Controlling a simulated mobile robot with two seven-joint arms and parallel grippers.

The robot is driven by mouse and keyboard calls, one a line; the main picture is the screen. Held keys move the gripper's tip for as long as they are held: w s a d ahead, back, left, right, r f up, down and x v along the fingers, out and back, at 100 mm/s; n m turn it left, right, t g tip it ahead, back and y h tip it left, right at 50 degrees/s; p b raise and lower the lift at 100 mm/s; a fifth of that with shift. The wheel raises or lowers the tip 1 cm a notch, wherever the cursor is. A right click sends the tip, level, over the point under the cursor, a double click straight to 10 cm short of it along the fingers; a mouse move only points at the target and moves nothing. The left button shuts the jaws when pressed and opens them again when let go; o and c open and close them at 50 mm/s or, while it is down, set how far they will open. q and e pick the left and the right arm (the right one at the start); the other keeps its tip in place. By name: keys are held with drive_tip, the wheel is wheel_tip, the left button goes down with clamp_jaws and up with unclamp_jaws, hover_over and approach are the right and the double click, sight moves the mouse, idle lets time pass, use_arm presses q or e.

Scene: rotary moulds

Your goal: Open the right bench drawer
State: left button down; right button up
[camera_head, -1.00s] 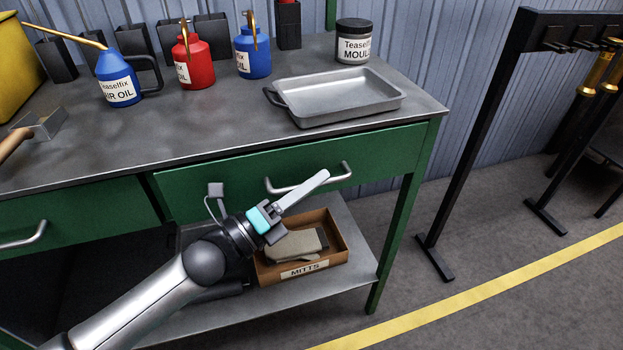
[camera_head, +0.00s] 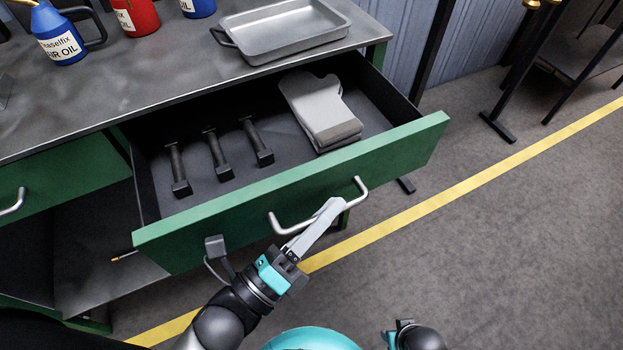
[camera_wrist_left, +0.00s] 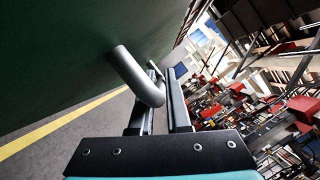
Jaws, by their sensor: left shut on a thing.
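The right bench drawer (camera_head: 300,192) is pulled well out, with its green front standing clear of the bench. Inside lie several dark handled tools (camera_head: 218,152) and a stack of grey mitts (camera_head: 320,112). My left gripper (camera_head: 328,215) is shut on the silver drawer handle (camera_head: 290,228). In the left wrist view the handle (camera_wrist_left: 135,75) runs between the two fingers (camera_wrist_left: 160,112), close to the green front. At the bottom of the head view a dark part of my other arm shows, but I cannot make out its gripper's fingers.
On the bench top (camera_head: 130,85) stand a metal tray (camera_head: 285,30), a blue oil can (camera_head: 62,35) and a red can (camera_head: 135,15). The left drawer (camera_head: 60,190) is closed. Open floor with a yellow line (camera_head: 480,175) lies to the right.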

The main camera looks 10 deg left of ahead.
use_arm(q)
drive_tip(key=shift+s+d, duration=0.5)
drive_tip(key=shift+s, duration=0.2)
use_arm(e)
drive_tip(key=shift+s+d+f, duration=0.15)
use_arm(q)
drive_tip(key=c, duration=0.9)
unclamp_jaws()
drive_tip(key=shift+a, duration=0.1)
drive_tip(key=p+v, duration=0.1)
drive_tip(key=v, duration=1.4)
use_arm(e)
drive_tip(key=shift+s+d+f, duration=0.7)
drive_tip(key=shift+s+f, duration=0.15)
drive_tip(key=shift+s, duration=0.05)
